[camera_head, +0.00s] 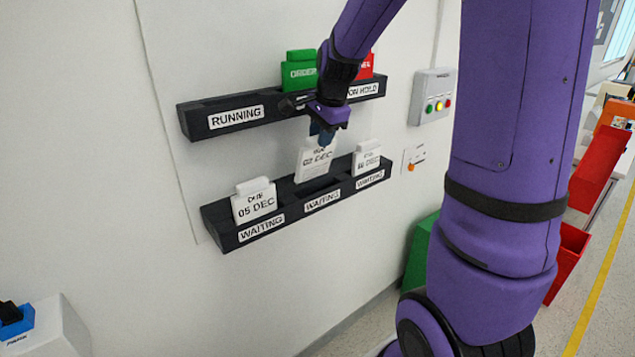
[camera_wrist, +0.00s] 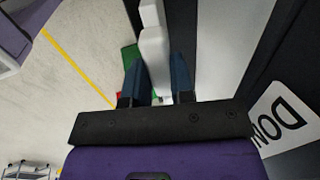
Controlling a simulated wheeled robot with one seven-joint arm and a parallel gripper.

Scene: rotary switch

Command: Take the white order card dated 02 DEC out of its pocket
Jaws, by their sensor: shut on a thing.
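The white order card dated 02 DEC (camera_head: 314,164) is in my gripper (camera_head: 322,137), above the middle slot of the lower black rack (camera_head: 222,217). In the head view its lower edge appears clear of the slot or right at its mouth; I cannot tell exactly. The card hangs roughly upright, slightly tilted. In the wrist view my gripper (camera_wrist: 160,85) has its two blue fingers on either side of the white card (camera_wrist: 155,50), seen edge-on. My gripper is shut on it. The fingers hide part of its top.
A white 05 DEC card (camera_head: 255,201) stands left and another white card (camera_head: 367,158) right in the lower rack. The upper rack (camera_head: 195,122) holds a green card (camera_head: 298,72) and a red card (camera_head: 366,66), close to my wrist. A button box (camera_head: 432,97) is on the wall.

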